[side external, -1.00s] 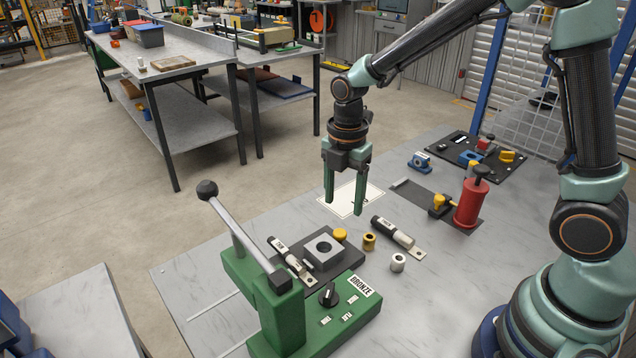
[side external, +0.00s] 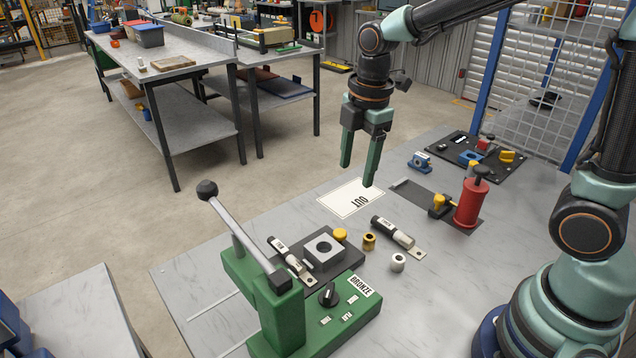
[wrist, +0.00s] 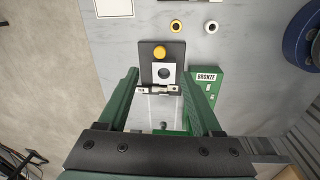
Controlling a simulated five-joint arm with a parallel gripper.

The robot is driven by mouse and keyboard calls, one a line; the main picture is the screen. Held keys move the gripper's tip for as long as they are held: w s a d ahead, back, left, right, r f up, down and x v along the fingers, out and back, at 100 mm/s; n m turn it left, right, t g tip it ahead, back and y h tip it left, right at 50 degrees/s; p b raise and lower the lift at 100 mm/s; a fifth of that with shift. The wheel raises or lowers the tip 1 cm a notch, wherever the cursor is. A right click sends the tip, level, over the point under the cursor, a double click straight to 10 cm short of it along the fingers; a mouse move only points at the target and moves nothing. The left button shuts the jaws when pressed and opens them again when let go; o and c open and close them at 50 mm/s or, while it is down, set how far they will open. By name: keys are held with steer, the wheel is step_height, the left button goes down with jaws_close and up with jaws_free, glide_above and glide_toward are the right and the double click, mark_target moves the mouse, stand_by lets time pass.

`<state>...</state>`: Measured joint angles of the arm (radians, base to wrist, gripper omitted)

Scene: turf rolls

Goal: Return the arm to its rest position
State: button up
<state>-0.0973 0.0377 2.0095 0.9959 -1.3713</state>
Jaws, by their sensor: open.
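A green press (side external: 305,315) with a lever and a grey block (side external: 324,251) stands at the front. Open floor lies left.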

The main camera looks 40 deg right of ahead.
steer(key=s+d+r+m+t, duration=0.1)
steer(key=s+r+m+t, duration=0.1)
steer(key=m, duration=0.6)
steer(key=s+d+r+m+t, duration=0.2)
steer(key=s+r+m, duration=0.2)
steer(key=s+m, duration=0.2)
steer(key=m, duration=0.2)
steer(key=shift+s+d+m, duration=0.3)
steer(key=shift+s+m, duration=0.1)
